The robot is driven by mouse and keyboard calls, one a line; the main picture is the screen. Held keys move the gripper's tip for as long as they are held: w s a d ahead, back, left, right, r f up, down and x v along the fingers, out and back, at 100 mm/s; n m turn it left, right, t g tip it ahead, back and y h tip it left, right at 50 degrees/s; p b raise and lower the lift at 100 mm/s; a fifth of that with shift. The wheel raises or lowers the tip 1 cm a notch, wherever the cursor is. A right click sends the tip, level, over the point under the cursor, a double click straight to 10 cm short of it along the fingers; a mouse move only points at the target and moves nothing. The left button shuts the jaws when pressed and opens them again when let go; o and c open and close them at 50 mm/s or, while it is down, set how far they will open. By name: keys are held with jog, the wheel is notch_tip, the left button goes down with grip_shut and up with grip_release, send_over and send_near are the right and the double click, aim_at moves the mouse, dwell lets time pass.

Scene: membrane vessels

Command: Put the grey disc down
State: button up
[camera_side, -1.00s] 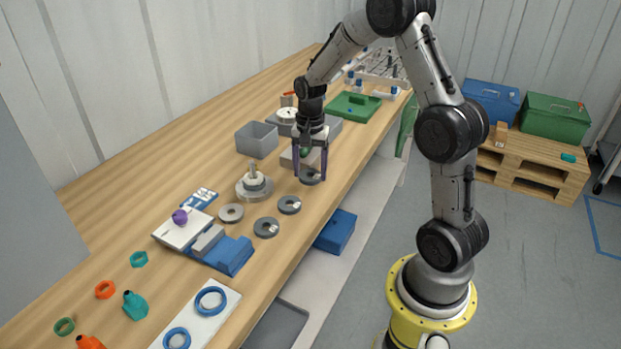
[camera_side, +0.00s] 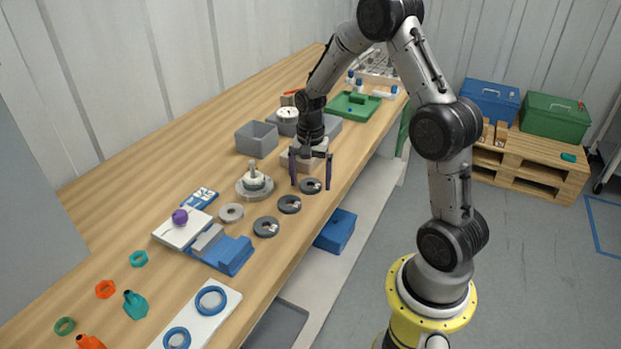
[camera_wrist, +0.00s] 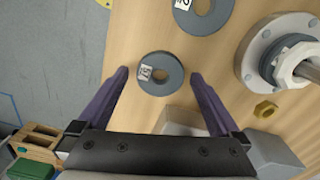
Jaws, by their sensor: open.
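The grey disc (camera_side: 312,191), a flat dark ring with a white label, lies flat on the wooden bench at the far end of a row of rings. In the wrist view the disc (camera_wrist: 176,80) lies between the two purple fingers, with a gap on each side. My gripper (camera_side: 310,185) is open and empty, its fingers spread wide around the disc in the side view. In the wrist view my gripper (camera_wrist: 158,72) shows both fingertips apart from the disc.
Two similar dark rings (camera_side: 289,210) (camera_side: 266,234) and a lighter ring (camera_side: 231,218) lie nearby. A flanged metal fitting (camera_side: 254,192) stands to the left. A grey block (camera_side: 290,160) and an open grey bin (camera_side: 256,140) are behind. The bench's front edge is close on the right.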

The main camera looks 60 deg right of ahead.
jog(key=shift+r, duration=0.1)
notch_tip(320, 180, up, 12)
jog(key=s+a+r+n+t, duration=0.3)
jog(key=s+a+r+n, duration=0.45)
jog(key=a, duration=0.35)
jog(key=s+a+n+t, duration=0.2)
jog(key=s+a+n, duration=0.4)
jog(key=s, duration=0.5)
jog(key=shift+s+a+n+t, duration=0.3)
jog(key=shift+n, duration=0.45)
